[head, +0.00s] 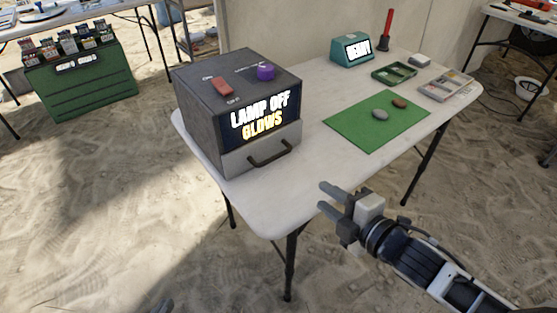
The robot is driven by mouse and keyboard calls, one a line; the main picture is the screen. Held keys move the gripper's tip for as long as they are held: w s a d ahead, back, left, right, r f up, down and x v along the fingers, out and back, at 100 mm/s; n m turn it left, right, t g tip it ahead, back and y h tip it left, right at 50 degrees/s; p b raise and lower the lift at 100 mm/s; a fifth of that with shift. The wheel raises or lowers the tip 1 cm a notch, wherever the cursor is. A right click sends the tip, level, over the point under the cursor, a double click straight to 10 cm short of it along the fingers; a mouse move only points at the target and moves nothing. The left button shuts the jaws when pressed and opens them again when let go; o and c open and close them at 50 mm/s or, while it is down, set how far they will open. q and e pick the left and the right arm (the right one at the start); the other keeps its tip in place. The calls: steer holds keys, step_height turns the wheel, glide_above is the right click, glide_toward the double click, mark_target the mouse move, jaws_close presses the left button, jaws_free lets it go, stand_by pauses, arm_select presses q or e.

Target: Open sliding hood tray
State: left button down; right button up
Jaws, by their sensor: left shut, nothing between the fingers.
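The grey hood box (232,100) stands on the left of the white table. Its front panel reads "LAMP OFF GLOWS". Below the panel is a light grey tray front (237,163) with a dark bar handle (270,154); it looks flush with the box, closed. My right gripper (325,199) is in front of the table's near edge, right of and nearer than the handle. Its two fingers are apart and empty, clear of the handle.
The box top has a red switch (222,86) and purple knob (265,71). A green mat (360,133) holds two stones. Behind are a teal "READY" box (338,54), a green tray (378,74) and a grey tray (424,92). The table's near part is clear.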

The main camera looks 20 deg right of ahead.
steer(key=r+n, duration=0.1)
steer(key=n, duration=0.1)
glide_toward(279, 157)
steer(key=x, duration=0.9)
steer(key=shift+b, duration=0.35)
steer(key=shift+s, duration=0.1)
jaws_close()
